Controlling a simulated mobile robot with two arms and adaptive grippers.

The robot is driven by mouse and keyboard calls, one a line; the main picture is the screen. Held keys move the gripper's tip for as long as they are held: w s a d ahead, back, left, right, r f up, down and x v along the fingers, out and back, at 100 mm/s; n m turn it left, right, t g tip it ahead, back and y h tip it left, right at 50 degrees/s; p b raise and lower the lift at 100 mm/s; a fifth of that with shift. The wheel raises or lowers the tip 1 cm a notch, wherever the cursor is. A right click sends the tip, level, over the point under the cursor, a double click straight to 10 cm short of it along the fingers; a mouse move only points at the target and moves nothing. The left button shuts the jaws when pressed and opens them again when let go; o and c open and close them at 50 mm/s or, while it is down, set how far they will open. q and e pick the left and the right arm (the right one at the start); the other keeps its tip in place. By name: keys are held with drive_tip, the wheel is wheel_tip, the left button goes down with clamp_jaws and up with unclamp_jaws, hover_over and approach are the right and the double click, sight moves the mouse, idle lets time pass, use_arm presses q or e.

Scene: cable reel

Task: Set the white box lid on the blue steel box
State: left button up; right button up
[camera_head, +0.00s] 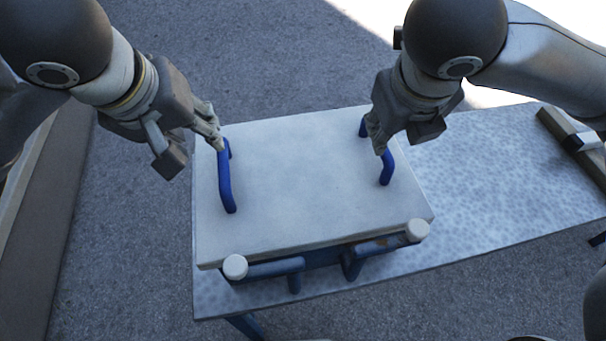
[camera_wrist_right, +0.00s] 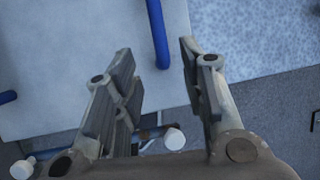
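The white box lid (camera_head: 300,185) lies flat over the blue steel box (camera_head: 322,257), hiding most of it; I cannot tell whether it is fully seated. The lid has a blue left handle (camera_head: 225,182) and a blue right handle (camera_head: 387,168). My left gripper (camera_head: 216,138) is at the far end of the left handle; whether its fingers close on it is unclear. My right gripper (camera_head: 378,140) is at the right handle. In the right wrist view my right gripper (camera_wrist_right: 157,62) is open, with the right handle (camera_wrist_right: 157,30) showing between its fingertips, not gripped.
The box stands on a grey-blue speckled table (camera_head: 480,190), which has free room to the right. Blue bars with white round caps (camera_head: 235,266) stick out below the lid's front edge. A wooden piece with a black and white part (camera_head: 575,142) lies at the table's right end.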

drive_tip(key=shift+v, duration=0.8)
